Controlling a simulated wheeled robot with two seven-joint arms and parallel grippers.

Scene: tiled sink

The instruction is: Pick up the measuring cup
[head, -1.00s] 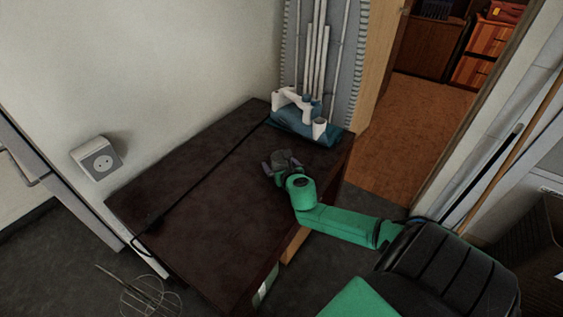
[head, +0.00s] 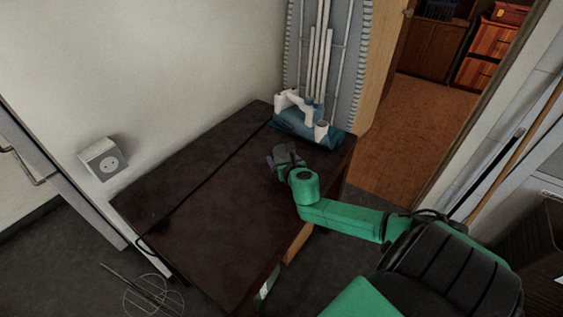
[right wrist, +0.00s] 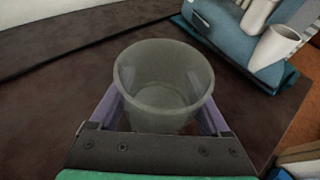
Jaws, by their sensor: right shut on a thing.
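The measuring cup (right wrist: 163,85) is a clear, greyish, round cup. It shows in the right wrist view, upright with its open rim toward the camera, between the two purple fingers of my right gripper (right wrist: 163,118). The right gripper is shut on the cup, one finger on each side. In the head view the right gripper (head: 284,158) is over the dark brown tabletop (head: 190,215), near its right edge; the cup is hard to make out there. I cannot tell whether the cup is touching the tabletop. My left gripper is not in view.
A blue base with white pipe fittings (head: 300,118) stands at the back of the table, beyond the right gripper. A dark cord (head: 205,170) runs along the tabletop. A wall socket (head: 103,160) is at the left. Most of the tabletop is clear.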

